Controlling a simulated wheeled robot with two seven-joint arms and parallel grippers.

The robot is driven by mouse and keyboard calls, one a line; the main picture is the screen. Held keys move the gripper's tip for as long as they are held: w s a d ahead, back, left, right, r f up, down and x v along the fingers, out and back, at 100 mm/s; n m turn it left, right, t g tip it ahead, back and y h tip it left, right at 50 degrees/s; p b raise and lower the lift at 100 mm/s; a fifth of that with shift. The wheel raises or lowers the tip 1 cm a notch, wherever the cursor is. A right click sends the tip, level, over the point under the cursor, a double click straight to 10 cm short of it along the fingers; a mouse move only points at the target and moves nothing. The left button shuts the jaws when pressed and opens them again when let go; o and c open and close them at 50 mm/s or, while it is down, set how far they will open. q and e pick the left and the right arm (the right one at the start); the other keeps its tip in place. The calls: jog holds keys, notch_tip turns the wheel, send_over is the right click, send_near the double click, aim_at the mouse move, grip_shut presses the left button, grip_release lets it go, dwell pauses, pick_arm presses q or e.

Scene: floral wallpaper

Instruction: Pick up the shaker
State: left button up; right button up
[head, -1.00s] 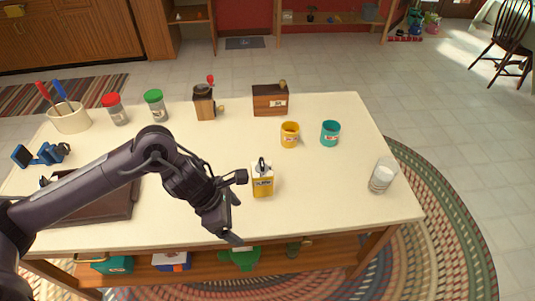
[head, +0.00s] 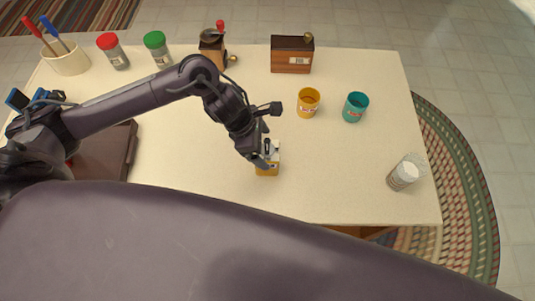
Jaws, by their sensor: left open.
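Two shakers stand upright at the back left of the table: a red-lidded shaker (head: 118,58) and a green-lidded shaker (head: 158,52). A clear container with white contents (head: 404,174) stands at the right edge. My left gripper (head: 270,136) is open and empty at mid-table, well away from all three. Its lower finger overlaps a yellow-and-white container (head: 267,169) in the picture and hides part of its top. I cannot tell whether they touch. My right gripper is not in view.
A yellow mug (head: 308,103) and a teal mug (head: 355,107) stand right of my left gripper. Behind are a grinder (head: 213,48), a wooden box (head: 291,60) and a utensil crock (head: 66,61). A brown tray (head: 105,160) lies left.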

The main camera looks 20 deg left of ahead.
pick_arm(q)
jog(key=x, duration=0.3)
jog(key=shift+f+p, duration=0.2)
jog(key=shift+p, duration=0.1)
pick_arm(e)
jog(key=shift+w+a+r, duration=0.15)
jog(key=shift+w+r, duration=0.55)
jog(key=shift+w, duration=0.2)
pick_arm(q)
jog(key=c, duration=1.5)
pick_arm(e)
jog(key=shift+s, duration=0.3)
